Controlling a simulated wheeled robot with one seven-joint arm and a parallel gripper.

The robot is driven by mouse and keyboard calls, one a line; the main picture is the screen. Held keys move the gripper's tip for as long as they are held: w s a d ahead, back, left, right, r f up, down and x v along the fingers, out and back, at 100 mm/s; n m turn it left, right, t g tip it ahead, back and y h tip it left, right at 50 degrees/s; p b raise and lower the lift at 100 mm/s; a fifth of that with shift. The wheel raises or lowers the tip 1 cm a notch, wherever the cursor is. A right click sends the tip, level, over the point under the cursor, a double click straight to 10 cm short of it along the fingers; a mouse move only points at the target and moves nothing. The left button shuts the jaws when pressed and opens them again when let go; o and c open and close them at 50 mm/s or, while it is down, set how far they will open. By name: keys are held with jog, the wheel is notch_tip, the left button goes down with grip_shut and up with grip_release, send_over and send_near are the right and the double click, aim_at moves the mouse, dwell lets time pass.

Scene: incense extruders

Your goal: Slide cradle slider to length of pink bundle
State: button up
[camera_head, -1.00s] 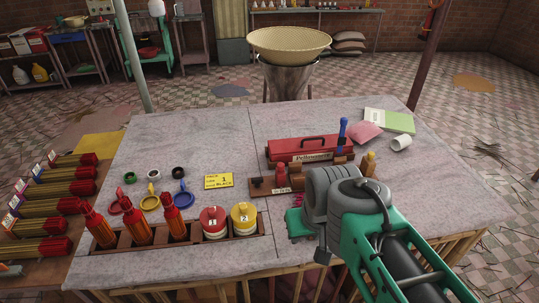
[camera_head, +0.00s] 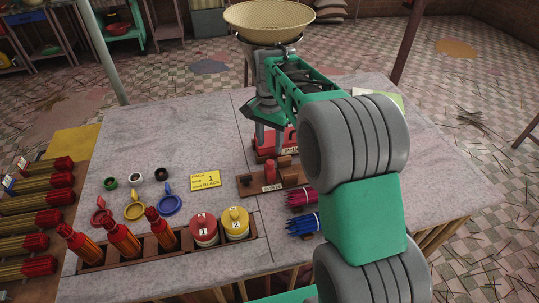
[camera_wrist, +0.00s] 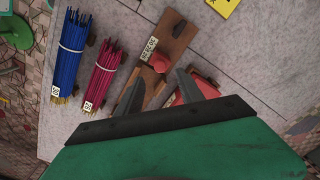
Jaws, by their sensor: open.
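The wooden cradle (camera_head: 250,186) lies on the table beyond the bundles, with number marks on its board; it also shows in the wrist view (camera_wrist: 172,42). The pink bundle (camera_head: 299,198) lies beside the cradle, tied with a white band, and also shows in the wrist view (camera_wrist: 106,75). My gripper (camera_head: 271,150) is open and empty above the table, past the cradle. In the wrist view its fingers (camera_wrist: 193,80) are apart, beside the board.
A blue bundle (camera_head: 302,224) lies next to the pink one. A yellow card (camera_head: 205,180) and a rack with red and yellow pots (camera_head: 203,229) are to the left. The table's back left is clear.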

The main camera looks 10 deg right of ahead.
aim_at(270, 162)
notch_tip(270, 162, down, 7)
jog(key=shift+f+p, duration=0.1)
jog(key=shift+p, duration=0.6)
jog(key=shift+c, duration=0.6)
grip_shut()
dwell(0.3)
